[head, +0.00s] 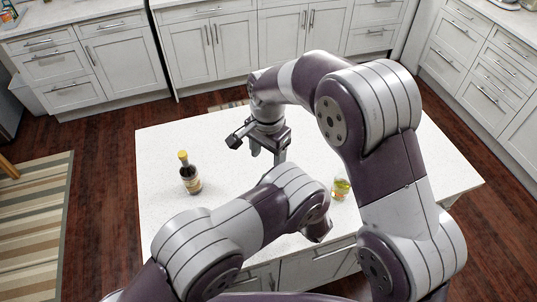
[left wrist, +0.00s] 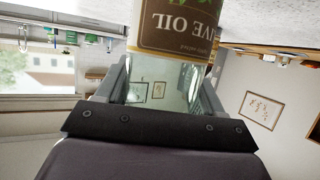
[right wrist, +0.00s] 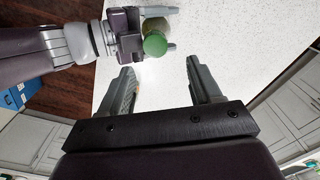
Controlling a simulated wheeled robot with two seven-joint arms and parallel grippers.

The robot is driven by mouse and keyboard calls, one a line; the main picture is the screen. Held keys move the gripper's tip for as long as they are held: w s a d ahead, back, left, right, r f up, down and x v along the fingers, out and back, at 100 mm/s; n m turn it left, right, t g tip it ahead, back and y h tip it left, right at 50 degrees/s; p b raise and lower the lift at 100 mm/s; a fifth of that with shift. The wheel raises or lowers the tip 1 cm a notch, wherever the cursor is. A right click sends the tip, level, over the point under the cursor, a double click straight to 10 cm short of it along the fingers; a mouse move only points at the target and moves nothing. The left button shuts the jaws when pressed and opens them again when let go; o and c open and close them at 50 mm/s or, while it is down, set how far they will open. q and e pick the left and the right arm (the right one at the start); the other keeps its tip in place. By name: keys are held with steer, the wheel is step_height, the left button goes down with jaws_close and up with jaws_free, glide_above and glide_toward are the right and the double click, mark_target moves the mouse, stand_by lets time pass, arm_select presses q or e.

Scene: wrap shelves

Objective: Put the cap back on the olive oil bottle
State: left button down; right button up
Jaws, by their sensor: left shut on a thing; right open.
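A round green cap (right wrist: 155,44) shows over the bottle in the right wrist view, seen from above. I cannot tell how firmly it is seated. My right gripper (head: 257,146) is open and empty above the counter, left of the bottle in the head view.
A dark bottle with a yellow top (head: 190,174) stands on the counter's left part. The white counter (head: 165,140) is otherwise mostly clear. My arms cross over its middle and right. Cabinets (head: 215,45) line the back, and a striped rug (head: 30,220) lies at left.

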steer(key=n, duration=0.4)
steer(key=shift+s+r, duration=0.1)
steer(key=shift+r, duration=0.05)
steer(key=n, duration=0.3)
steer(key=shift+n, duration=0.4)
steer(key=n, duration=0.3)
steer(key=shift+s+d, duration=0.1)
steer(key=shift+s, duration=0.05)
steer(key=n, duration=0.5)
steer(key=shift+f, duration=4)
steer(key=c, duration=1.1)
